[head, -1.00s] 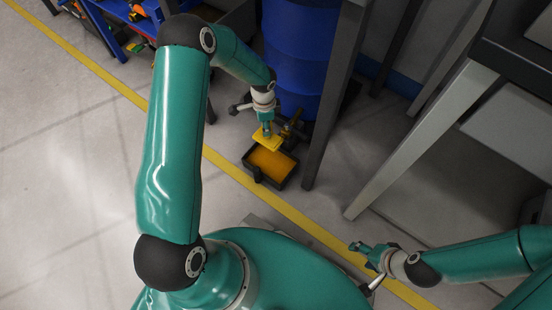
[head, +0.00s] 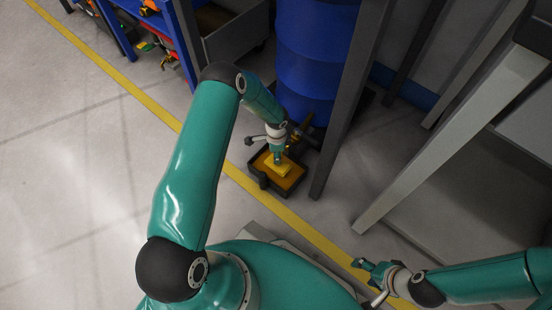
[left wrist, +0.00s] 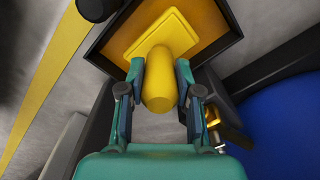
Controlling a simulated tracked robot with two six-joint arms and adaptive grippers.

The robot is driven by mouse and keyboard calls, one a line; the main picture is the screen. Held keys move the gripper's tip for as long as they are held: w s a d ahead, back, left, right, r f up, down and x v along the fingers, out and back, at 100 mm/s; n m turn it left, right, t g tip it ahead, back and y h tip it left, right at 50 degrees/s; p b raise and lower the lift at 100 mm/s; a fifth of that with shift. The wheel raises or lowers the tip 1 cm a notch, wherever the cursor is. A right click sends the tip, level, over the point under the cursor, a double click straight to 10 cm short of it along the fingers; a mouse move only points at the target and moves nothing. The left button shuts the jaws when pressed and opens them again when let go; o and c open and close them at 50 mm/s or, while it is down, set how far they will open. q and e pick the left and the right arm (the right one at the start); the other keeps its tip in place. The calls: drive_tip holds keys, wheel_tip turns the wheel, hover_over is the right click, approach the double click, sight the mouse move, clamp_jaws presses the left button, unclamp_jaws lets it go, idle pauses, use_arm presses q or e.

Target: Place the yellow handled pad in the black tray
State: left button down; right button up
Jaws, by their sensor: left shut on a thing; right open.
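The yellow handled pad (head: 277,167) is over the black tray (head: 262,182), within its outline in the head view. Whether it touches the tray floor is unclear. My left gripper (head: 277,157) is shut on the pad's handle; in the left wrist view the fingers (left wrist: 160,85) sit on both sides of the yellow handle (left wrist: 158,90), with the square pad plate (left wrist: 165,28) beyond it. The tray's dark rim (left wrist: 222,55) and orange-yellow inside show around the plate. My right gripper (head: 366,268) is open and empty, off to the right above the floor.
A blue drum (head: 315,65) stands right behind the tray, with a brass tap (head: 300,130) close to the tray's back edge. A grey post (head: 345,110) rises to the right. A yellow floor line (head: 130,90) passes in front. The floor at left is clear.

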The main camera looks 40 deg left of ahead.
use_arm(q)
drive_tip(key=shift+f+b, duration=0.3)
drive_tip(key=shift+f, duration=1.1)
drive_tip(key=shift+f, duration=0.1)
drive_tip(key=c, duration=0.8)
unclamp_jaws()
